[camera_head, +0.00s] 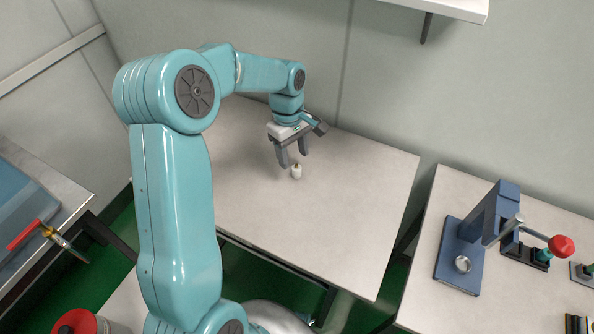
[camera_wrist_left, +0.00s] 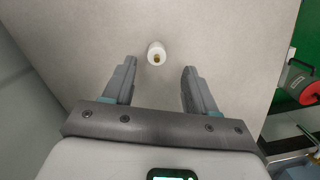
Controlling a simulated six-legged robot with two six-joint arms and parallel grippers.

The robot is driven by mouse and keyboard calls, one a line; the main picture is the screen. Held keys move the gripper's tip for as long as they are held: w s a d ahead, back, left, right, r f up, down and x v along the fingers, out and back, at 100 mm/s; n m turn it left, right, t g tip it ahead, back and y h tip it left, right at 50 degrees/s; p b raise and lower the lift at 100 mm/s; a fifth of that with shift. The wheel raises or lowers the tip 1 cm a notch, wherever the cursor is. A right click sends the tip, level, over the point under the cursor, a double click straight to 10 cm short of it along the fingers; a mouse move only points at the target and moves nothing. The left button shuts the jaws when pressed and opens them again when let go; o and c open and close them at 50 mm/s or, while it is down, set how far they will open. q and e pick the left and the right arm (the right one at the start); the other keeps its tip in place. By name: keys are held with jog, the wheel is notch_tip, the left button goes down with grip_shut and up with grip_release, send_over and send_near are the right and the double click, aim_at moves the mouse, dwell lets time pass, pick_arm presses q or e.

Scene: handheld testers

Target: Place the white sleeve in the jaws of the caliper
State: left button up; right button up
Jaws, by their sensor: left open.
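A small white sleeve (camera_head: 296,172) stands on the pale table in the middle of the head view. In the left wrist view the sleeve (camera_wrist_left: 156,53) is ahead of the fingertips, roughly between their lines, and a brownish centre shows in its top. My left gripper (camera_head: 292,159) is open and empty, with its fingers pointing down just above and behind the sleeve. In the left wrist view the gripper (camera_wrist_left: 158,68) has its two fingers wide apart, and neither touches the sleeve. I cannot make out a caliper in either view. My right gripper is not in view.
The pale table (camera_head: 340,235) is otherwise bare around the sleeve. A second bench at right carries a blue press (camera_head: 488,225) with a red-knobbed lever (camera_head: 561,246). At left, a red-handled tool (camera_head: 25,236) lies on another bench. Gaps separate the benches.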

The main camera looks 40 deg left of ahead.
aim_at(297, 167)
pick_arm(q)
jog(key=f, duration=0.4)
jog(key=shift+w+d+f, duration=0.15)
jog(key=shift+d+f, duration=0.05)
jog(key=shift+d, duration=0.1)
grip_shut()
jog(key=shift+r, duration=0.15)
